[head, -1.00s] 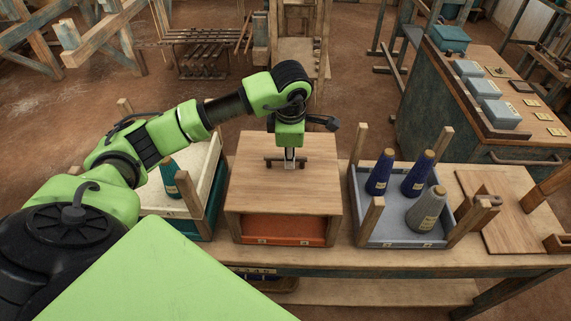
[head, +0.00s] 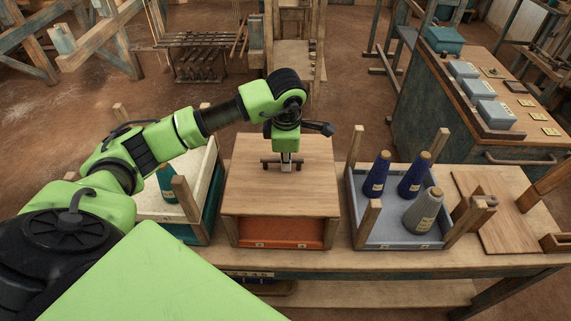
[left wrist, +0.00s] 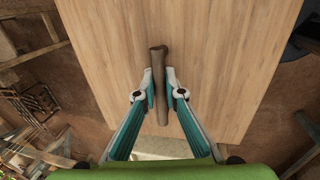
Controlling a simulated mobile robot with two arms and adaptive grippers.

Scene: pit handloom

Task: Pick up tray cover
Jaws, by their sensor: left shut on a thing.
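The tray cover (head: 280,198) is a flat light-wood board with a dark handle bar on top. In the head view it lies over the orange tray (head: 281,233) in the middle of the bench. My left gripper (head: 282,162) reaches down from above and is shut on the handle. In the left wrist view the two fingertips (left wrist: 161,92) close on both sides of the handle (left wrist: 159,62), with the cover (left wrist: 215,50) beneath. The cover hides the inside of the orange tray. My right gripper does not show.
A grey tray (head: 398,238) with blue and grey cones stands to the right. A white and teal tray (head: 190,208) with a teal cone stands to the left under my arm. A second board (head: 500,228) lies at the bench's right end. Wooden corner posts rise from the side trays.

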